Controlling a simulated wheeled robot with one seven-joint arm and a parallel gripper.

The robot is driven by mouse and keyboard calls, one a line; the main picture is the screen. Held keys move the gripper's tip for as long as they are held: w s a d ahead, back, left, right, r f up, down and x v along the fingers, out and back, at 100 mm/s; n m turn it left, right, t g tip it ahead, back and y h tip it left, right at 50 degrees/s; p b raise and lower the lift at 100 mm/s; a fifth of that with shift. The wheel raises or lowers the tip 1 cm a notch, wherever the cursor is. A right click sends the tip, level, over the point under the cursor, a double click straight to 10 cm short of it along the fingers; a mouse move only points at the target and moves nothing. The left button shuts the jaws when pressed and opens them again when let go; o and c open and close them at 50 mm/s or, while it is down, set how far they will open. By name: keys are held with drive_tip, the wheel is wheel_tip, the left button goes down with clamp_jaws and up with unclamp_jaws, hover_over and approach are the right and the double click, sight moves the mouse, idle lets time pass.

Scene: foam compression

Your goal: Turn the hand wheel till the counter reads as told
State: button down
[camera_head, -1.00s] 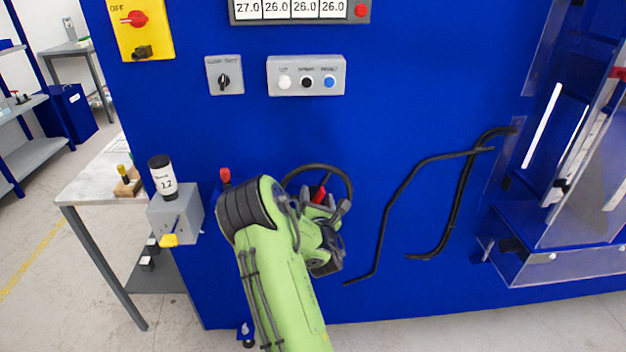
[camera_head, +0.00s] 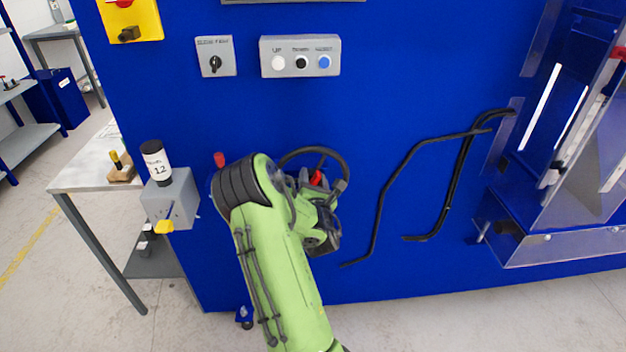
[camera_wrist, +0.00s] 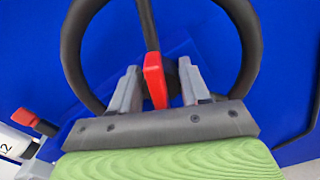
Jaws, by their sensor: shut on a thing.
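The black hand wheel (camera_head: 312,150) is on the blue panel, partly hidden behind my gripper and wrist. Its dark rim (camera_wrist: 72,42) fills the upper part of the wrist view, with a dark spoke (camera_wrist: 147,22) running down to a red part (camera_wrist: 154,80). My gripper (camera_wrist: 160,85) is shut on this red part, one grey finger on each side. In the head view the red part (camera_head: 316,178) shows just beside my gripper (camera_head: 320,186). The counter (camera_head: 290,1) shows only its bottom edge at the top of the head view, so its figures are out of sight.
A box with white, black and blue buttons (camera_head: 300,57) and a knob switch (camera_head: 215,56) sit above the wheel. Black hoses (camera_head: 385,200) run to its right.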

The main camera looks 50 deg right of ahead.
drive_tip(key=shift+w+a+f+n+b, duration=0.1)
drive_tip(key=shift+n+b, duration=0.25)
drive_tip(key=shift+n, duration=1.95)
drive_tip(key=c, duration=0.6)
unclamp_jaws()
drive_tip(key=shift+c, duration=0.2)
